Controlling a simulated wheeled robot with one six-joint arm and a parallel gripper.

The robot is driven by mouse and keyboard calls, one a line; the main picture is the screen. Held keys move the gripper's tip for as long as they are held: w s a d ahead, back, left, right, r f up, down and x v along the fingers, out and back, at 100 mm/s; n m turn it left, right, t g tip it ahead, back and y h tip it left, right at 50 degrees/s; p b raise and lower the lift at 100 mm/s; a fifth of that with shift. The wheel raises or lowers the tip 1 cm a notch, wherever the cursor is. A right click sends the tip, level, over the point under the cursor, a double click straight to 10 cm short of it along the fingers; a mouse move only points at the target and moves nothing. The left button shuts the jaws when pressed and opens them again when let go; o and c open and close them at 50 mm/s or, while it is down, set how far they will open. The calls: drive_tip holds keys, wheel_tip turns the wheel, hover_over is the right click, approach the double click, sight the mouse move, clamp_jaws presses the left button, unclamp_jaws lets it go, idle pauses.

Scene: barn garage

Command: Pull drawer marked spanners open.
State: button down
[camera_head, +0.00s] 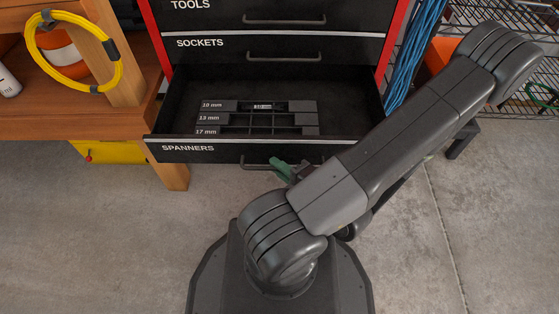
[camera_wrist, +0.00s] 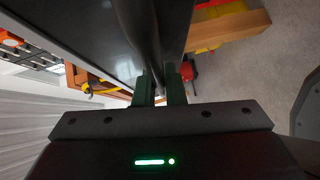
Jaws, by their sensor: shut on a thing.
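The drawer marked SPANNERS (camera_head: 230,152) is pulled well out from the black and red tool cabinet, and its inside shows from above. Its dark bar handle (camera_head: 256,166) is on the front face, partly hidden by my arm. My gripper (camera_head: 285,168) has green fingers and is at this handle. In the wrist view, the fingers of my gripper (camera_wrist: 160,88) are shut on the dark handle bar (camera_wrist: 142,35), which runs up between them. A black holder (camera_head: 228,119) with rows marked 10 mm, 13 mm and 17 mm lies in the drawer.
The SOCKETS drawer (camera_head: 215,50) and the TOOLS drawer above it are shut. A wooden bench (camera_head: 90,110) stands at the left with a yellow cable coil (camera_head: 110,80). A wire rack (camera_head: 520,95) and blue cables (camera_head: 412,50) are at the right. The concrete floor in front is largely clear.

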drive_tip(key=shift+s, duration=0.1)
drive_tip(key=c, duration=1.5)
unclamp_jaws()
